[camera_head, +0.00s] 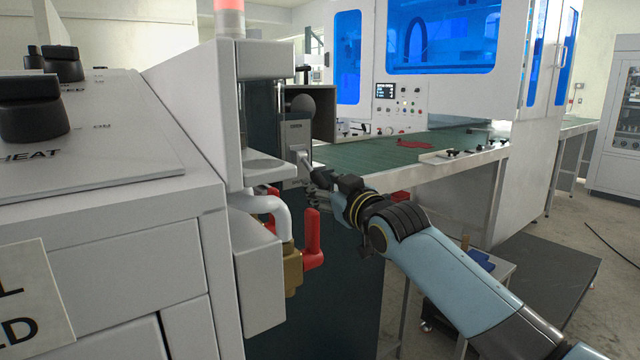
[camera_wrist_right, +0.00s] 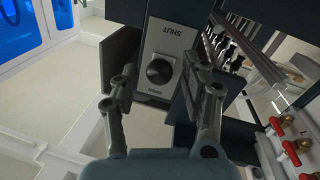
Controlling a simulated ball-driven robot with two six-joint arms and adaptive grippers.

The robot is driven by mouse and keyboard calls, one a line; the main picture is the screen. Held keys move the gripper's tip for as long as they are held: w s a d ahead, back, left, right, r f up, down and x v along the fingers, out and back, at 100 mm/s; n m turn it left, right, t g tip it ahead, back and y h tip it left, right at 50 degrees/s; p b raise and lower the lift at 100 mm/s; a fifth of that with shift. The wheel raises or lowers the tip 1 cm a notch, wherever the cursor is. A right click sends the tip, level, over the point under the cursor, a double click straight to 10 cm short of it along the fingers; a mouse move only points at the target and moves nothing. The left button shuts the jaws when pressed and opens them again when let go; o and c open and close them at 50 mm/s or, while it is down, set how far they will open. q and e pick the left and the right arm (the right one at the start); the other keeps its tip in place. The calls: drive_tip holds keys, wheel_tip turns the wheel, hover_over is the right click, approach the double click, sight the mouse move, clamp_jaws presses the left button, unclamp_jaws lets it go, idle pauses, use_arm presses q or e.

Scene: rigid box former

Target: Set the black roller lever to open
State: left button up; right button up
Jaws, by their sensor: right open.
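I cannot tell the lever's exact setting. My right gripper (camera_head: 306,172) is below the knob in the head view. In the right wrist view its open fingers (camera_wrist_right: 161,78) frame the knob and plate from either side; no contact is visible. My left gripper is out of view.
A red-handled brass valve (camera_head: 312,240) and white pipe stand just below my right gripper. Several red valve handles (camera_wrist_right: 290,147) show at right in the wrist view. A green conveyor table (camera_head: 370,149) lies behind, and a white panel with black knobs (camera_head: 80,130) stands at left.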

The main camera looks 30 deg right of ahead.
drive_tip(key=shift+w, duration=1.15)
drive_tip(key=shift+c, duration=0.3)
clamp_jaws()
